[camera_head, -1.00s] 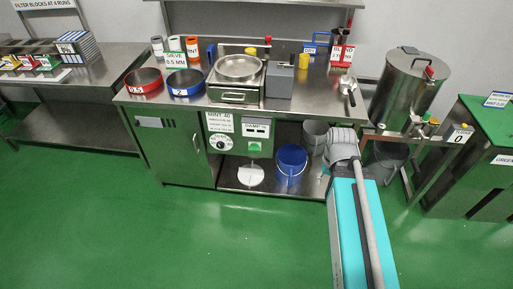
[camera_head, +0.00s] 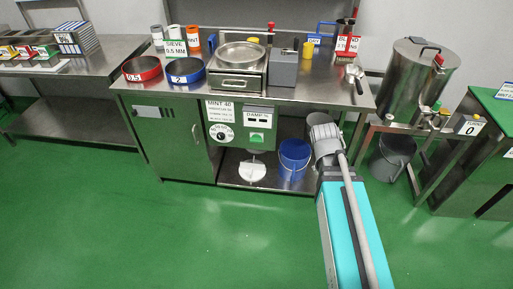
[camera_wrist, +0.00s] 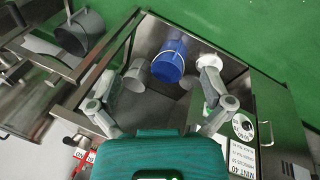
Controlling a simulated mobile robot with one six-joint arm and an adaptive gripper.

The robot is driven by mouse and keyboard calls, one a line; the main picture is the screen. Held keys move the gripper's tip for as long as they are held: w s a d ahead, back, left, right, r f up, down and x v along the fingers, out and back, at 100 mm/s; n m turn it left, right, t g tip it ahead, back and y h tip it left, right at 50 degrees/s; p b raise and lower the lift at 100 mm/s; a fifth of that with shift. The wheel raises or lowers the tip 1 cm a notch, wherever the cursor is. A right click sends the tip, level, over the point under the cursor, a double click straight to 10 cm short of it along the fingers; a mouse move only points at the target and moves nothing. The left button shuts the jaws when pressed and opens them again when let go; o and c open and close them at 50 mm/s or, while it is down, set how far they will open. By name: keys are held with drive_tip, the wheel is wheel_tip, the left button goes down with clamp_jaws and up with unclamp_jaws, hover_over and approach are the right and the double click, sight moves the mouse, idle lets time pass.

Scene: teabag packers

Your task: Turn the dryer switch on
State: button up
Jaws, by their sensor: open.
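I cannot read which one is marked as the dryer's, nor the switch's position. In the wrist view the dial (camera_wrist: 243,127) shows at the right, beyond my right finger; the green switch is not clear there. My gripper (camera_wrist: 157,74) is open and empty, its fingers wide apart, clear of the panel. In the head view my arm hides most of it.
A steel tank (camera_head: 420,82) stands at the right, with a dark bucket (camera_head: 391,158) below. The green floor before the bench is clear.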

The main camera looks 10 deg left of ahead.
drive_tip(key=w+a+f+n+t+h+b, duration=0.35)
drive_tip(key=w+f+n+b, duration=0.45)
drive_tip(key=b, duration=0.4)
drive_tip(key=n+t+y+b, duration=0.6)
drive_tip(key=n+t+b, duration=0.6)
drive_tip(key=n+b, duration=1.4)
approach(256, 141)
drive_tip(key=shift+s+a+f+m+b, duration=0.1)
drive_tip(key=shift+s+a+m+b, duration=0.1)
drive_tip(key=shift+s+m+b, duration=0.95)
drive_tip(key=shift+s, duration=0.15)
drive_tip(key=w, duration=1.3)
drive_tip(key=shift+w+d, duration=0.25)
drive_tip(key=shift+w, duration=0.1)
